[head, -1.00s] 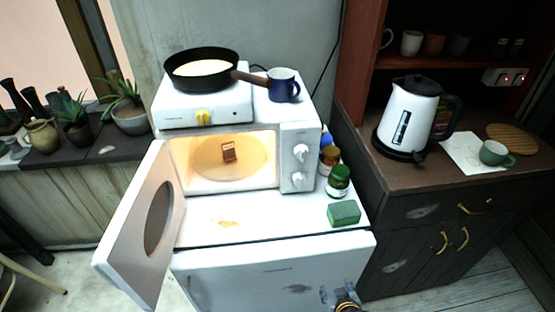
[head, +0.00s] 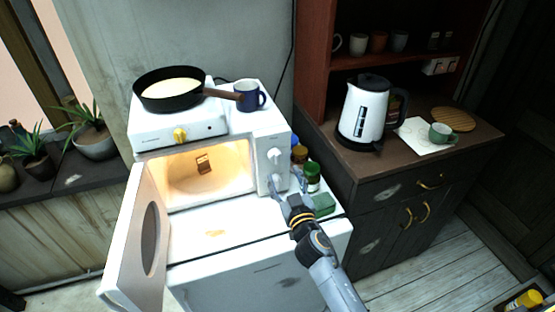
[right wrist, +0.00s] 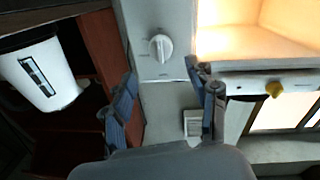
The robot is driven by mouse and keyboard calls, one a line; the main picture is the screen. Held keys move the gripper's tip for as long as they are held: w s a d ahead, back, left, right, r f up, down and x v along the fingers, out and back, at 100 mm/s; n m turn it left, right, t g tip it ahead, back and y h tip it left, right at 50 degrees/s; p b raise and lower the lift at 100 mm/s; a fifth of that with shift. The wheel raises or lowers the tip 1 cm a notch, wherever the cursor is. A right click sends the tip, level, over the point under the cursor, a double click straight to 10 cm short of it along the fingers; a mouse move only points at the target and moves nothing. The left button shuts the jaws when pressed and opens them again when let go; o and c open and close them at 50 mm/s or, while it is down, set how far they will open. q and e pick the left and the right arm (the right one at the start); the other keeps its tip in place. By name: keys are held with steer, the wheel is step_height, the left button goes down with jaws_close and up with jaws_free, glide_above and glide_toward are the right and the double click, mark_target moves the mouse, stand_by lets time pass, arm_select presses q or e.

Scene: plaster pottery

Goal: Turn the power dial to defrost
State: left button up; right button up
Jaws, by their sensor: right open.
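The white microwave (head: 262,143) has its door (head: 133,235) swung open to the left and a lit inside. Its right panel carries an upper dial (head: 275,157). The lower dial's place is largely covered by my right gripper (head: 288,186). That gripper is open and empty, close in front of the lower panel. In the right wrist view, the open fingers (right wrist: 163,88) lie on either side below a round white dial (right wrist: 160,47), apart from it. I cannot tell which dial this is; its markings are too small to read. My left gripper is out of view.
A pan (head: 172,89) sits on a hotplate (head: 150,127) on the microwave, beside a blue mug (head: 250,97). A green-lidded jar (head: 312,176) and green sponge (head: 324,205) stand close right of my gripper. A kettle (head: 361,110) is on the right counter.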

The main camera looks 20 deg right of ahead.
mark_target(277, 160)
steer(key=w, duration=0.7)
steer(key=shift+w, duration=0.15)
steer(key=shift+c, duration=0.4)
steer(key=c, duration=1.1)
